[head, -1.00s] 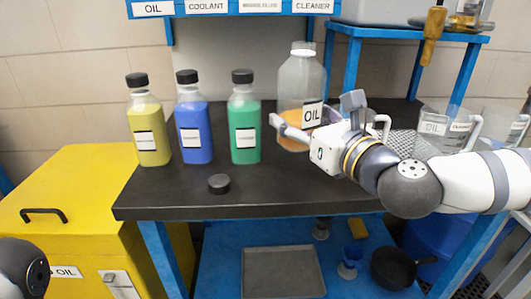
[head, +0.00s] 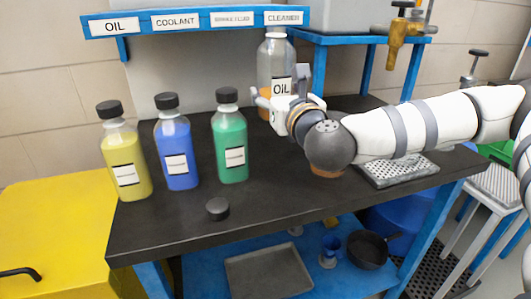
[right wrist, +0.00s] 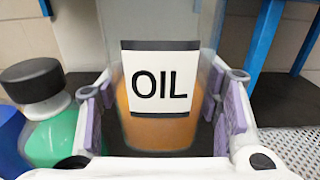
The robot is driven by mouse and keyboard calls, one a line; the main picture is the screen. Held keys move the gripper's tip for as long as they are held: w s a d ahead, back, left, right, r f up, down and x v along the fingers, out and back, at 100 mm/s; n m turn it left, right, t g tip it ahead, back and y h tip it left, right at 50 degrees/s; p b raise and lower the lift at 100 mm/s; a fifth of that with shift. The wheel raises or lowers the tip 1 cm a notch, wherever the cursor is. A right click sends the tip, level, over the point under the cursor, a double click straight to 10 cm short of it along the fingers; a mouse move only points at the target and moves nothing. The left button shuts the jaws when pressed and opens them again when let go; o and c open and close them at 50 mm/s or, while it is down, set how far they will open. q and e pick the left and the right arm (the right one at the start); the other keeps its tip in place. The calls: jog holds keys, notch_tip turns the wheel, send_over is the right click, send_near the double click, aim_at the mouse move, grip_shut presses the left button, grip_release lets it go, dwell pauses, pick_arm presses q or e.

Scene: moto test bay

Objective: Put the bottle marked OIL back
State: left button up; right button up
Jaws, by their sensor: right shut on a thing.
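The bottle marked OIL (head: 277,58) is clear, with orange liquid low inside and a white label. It stands upright in the head view, in front of the blue shelf's right part, and no cap shows on it. My right gripper (head: 272,103) is shut on it. In the right wrist view the OIL label (right wrist: 160,85) sits between the purple-padded fingers. I cannot tell whether the bottle's base touches the bench. The blue shelf (head: 200,22) has labels OIL, COOLANT, one too small to read surely, and CLEANER. My left gripper is out of view.
Yellow (head: 124,165), blue (head: 176,155) and green (head: 231,140) black-capped bottles stand left on the dark bench (head: 280,185). A loose black cap (head: 218,208) lies near the front edge. A metal grate (head: 400,170) lies right, beneath my arm.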

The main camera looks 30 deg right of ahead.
notch_tip(320, 180, down, 13)
jog(key=shift+r+b, duration=0.1)
jog(key=shift+b, duration=0.85)
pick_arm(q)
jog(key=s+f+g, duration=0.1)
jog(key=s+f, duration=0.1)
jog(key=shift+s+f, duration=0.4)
pick_arm(e)
jog(key=shift+r, duration=0.1)
jog(key=shift+f, duration=0.3)
jog(key=o, duration=1.3)
jog(key=shift+r, duration=0.1)
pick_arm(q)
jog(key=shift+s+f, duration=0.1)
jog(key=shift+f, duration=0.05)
pick_arm(e)
jog(key=shift+o, duration=0.2)
